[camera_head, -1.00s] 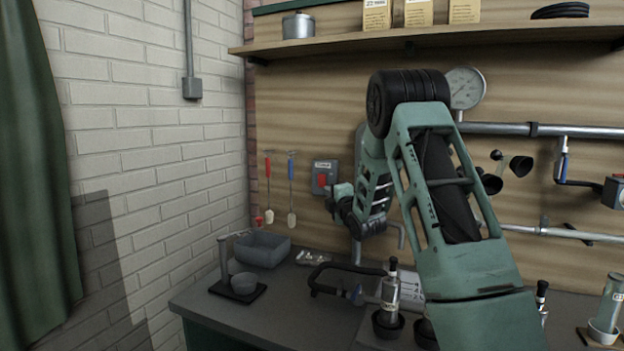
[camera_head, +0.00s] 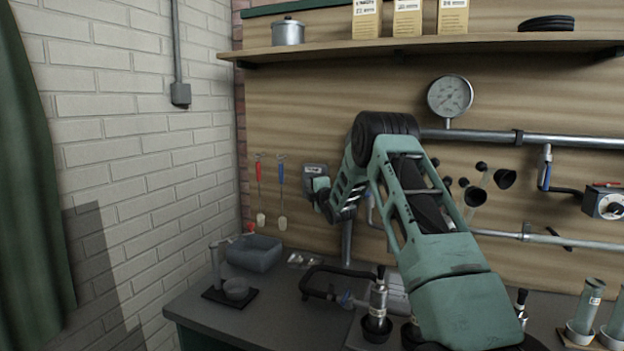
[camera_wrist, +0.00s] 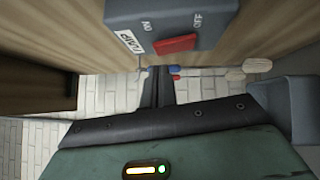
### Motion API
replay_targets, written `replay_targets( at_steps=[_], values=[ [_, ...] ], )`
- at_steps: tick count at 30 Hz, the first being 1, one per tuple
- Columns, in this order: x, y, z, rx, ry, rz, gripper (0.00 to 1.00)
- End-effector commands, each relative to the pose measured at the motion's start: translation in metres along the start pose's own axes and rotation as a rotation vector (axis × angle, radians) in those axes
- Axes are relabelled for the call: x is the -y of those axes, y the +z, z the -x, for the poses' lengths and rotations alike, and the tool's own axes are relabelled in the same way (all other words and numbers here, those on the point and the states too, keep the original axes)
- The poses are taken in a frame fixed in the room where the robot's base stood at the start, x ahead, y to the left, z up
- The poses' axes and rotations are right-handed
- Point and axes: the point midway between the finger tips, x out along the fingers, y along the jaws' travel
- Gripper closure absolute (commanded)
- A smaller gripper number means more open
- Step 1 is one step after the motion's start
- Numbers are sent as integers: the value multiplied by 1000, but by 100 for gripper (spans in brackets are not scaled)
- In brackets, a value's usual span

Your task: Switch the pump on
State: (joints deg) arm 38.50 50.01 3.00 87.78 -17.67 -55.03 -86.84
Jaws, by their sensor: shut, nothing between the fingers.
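The pump switch is a grey box (camera_head: 314,169) on the wooden back wall, partly hidden behind my gripper in the head view. In the wrist view the switch box (camera_wrist: 195,18) fills the top, with a PUMP label (camera_wrist: 130,42), ON and OFF lettering and a red rocker (camera_wrist: 173,44). I cannot tell which way the rocker is tipped. My gripper (camera_head: 318,187) is shut and empty. In the wrist view its fingertips (camera_wrist: 158,72) show just below the rocker, close to it. I cannot tell whether they touch the box.
Two hanging tools with red (camera_head: 258,173) and blue (camera_head: 281,176) handles are left of the switch. A grey bin (camera_head: 254,254) and a small stand (camera_head: 230,292) are on the bench below. A shelf (camera_head: 400,46) runs above; pipes and a gauge (camera_head: 450,96) are on the right.

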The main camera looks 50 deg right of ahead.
Motion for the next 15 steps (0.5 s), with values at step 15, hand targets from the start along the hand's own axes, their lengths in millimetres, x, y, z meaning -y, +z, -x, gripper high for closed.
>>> replay_targets(
  at_steps=[15],
  values=[
    [0,9,-10,-3,0,-1,100]
  ],
)
